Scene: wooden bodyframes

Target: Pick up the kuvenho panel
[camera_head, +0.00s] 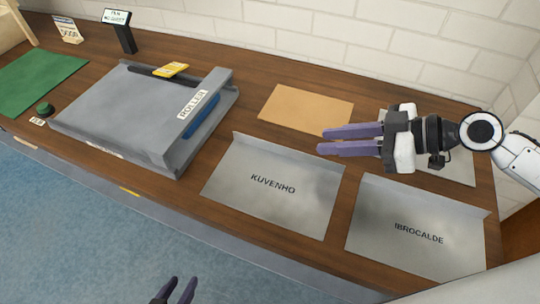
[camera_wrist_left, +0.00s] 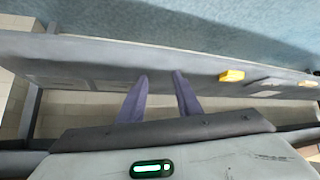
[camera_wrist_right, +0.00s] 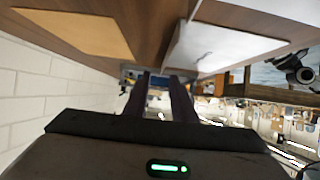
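The kuvenho panel (camera_head: 268,208) is a grey metal sheet with a raised back edge and black KUVENHO lettering. It lies on the wooden bench in the middle of the head view, with no gripper touching it. My right gripper (camera_head: 320,142) is above the bench, just behind the panel's back right corner, fingers pointing left, open and empty. The right wrist view shows a pale grey sheet (camera_wrist_right: 222,45) with no readable label. My left gripper (camera_head: 182,283) is low at the bottom of the head view, in front of the bench, open and empty.
A similar IBROCALDE panel (camera_head: 415,245) lies to the right. A tan sheet (camera_head: 300,108) lies behind. The grey ROLLER machine (camera_head: 130,112) stands left, with a green mat (camera_head: 40,78) beyond it. A white brick wall (camera_head: 330,50) runs behind the bench.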

